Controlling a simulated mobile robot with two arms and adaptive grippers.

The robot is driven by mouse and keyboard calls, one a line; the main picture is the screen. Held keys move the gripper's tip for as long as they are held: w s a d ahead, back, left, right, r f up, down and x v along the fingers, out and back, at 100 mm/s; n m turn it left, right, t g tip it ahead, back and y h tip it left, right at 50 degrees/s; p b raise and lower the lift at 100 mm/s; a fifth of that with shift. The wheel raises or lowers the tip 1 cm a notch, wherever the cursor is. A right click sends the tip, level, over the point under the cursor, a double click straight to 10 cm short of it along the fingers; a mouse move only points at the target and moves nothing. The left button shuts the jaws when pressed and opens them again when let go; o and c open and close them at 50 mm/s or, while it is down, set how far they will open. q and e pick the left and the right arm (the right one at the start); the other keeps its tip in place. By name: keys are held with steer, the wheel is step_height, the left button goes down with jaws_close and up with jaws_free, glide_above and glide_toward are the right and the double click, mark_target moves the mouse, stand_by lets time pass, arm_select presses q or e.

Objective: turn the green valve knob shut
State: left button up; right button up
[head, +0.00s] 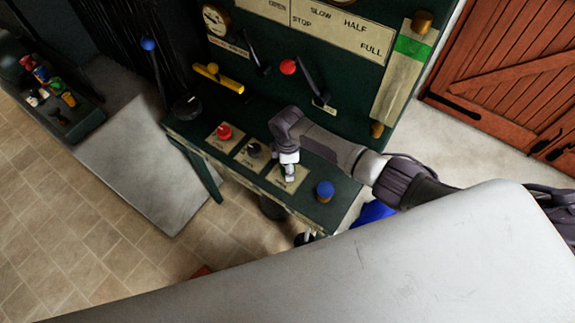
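A green bench carries a row of knobs on pale label plates. No green knob shows clearly; the spot on the third plate (281,184), between the black and blue knobs, is covered by my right gripper (290,173). My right arm comes in from the right and its gripper points down over this plate. The fingers are small and dark here, so I cannot tell whether they are apart or closed on a knob. My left gripper is not in view.
A red knob (224,131), a black knob (254,149) and a blue knob (325,190) stand on the bench (345,180). Behind rises a green panel with levers, including a red-tipped one (288,67), and a gauge (215,19). A crate of items (62,118) is at left.

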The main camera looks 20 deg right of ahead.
steer(key=shift+o, duration=0.2)
step_height(320, 180, up, 12)
stand_by(0.6)
stand_by(0.4)
